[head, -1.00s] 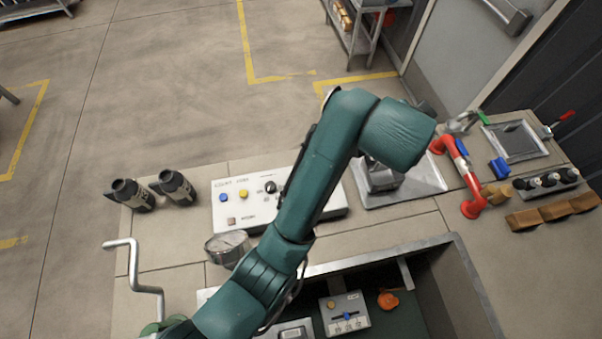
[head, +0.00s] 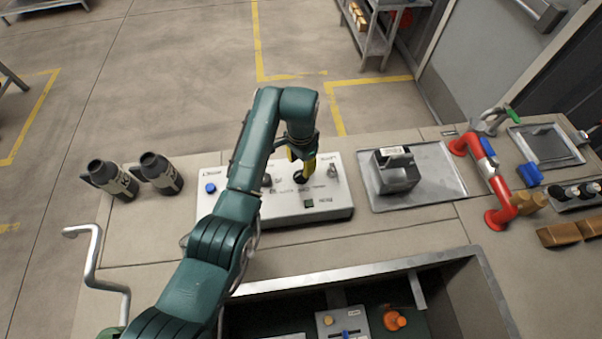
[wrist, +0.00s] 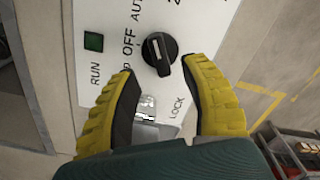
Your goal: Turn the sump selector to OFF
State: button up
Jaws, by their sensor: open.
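The white control panel (head: 235,208) lies on the bench below my gripper (head: 301,166). In the wrist view a round black selector knob (wrist: 160,53) with a white mark sits on the panel (wrist: 95,14). The words OFF and AUTO stand to its left and upper left. The mark slants up and slightly left; I cannot tell exactly which word it points at. My gripper (wrist: 158,70) is open, its yellow-backed fingers on either side of the knob's near edge. I cannot tell whether they touch it. The left finger partly covers a label ending in P.
A green square (wrist: 93,42) marked RUN and a metal fitting (wrist: 148,108) near LOCK flank the knob. A blue button (head: 210,188) is at the panel's left. Two dark cylinders (head: 160,172) stand left, a metal tray (head: 430,190) right. An open sump (head: 460,290) lies in front.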

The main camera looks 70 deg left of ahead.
aim_at(301, 173)
notch_tip(301, 173, down, 5)
jog(key=shift+f+b, duration=0.15)
jog(key=shift+b, duration=0.15)
grip_shut()
